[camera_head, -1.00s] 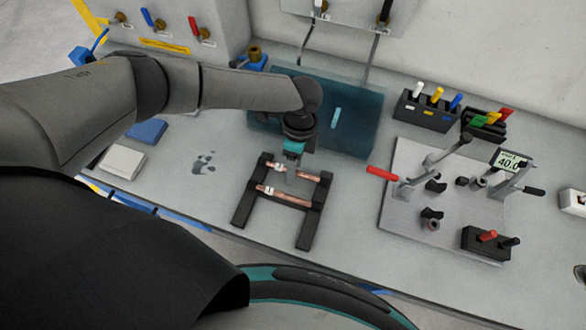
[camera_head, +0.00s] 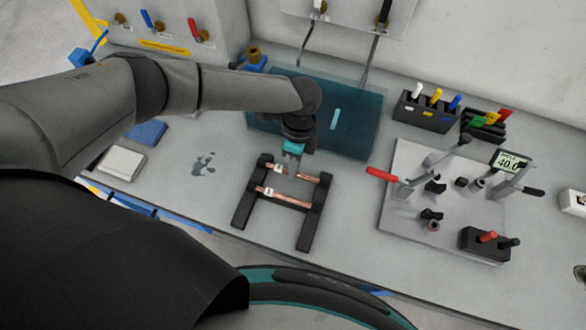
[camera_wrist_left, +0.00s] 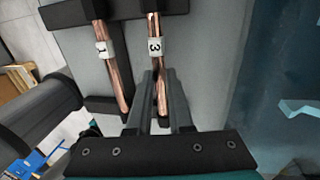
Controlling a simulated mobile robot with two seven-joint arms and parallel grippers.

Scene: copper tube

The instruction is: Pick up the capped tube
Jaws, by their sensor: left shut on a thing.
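Two copper tubes lie across a black rack (camera_head: 309,222) on the bench. The far tube (camera_head: 306,178) carries a white label that reads 3 in the left wrist view (camera_wrist_left: 155,47). The near tube (camera_head: 291,200) carries a label that reads 1 and also shows in the left wrist view (camera_wrist_left: 115,78). My left gripper (camera_head: 289,172) points down at the far tube. In the left wrist view its fingers (camera_wrist_left: 161,95) are shut on tube 3, just beyond the label. I cannot make out a cap on either tube. My right gripper is not in view.
A dark teal translucent mat or panel (camera_head: 360,125) lies behind the rack. A blue and a white block lie at left.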

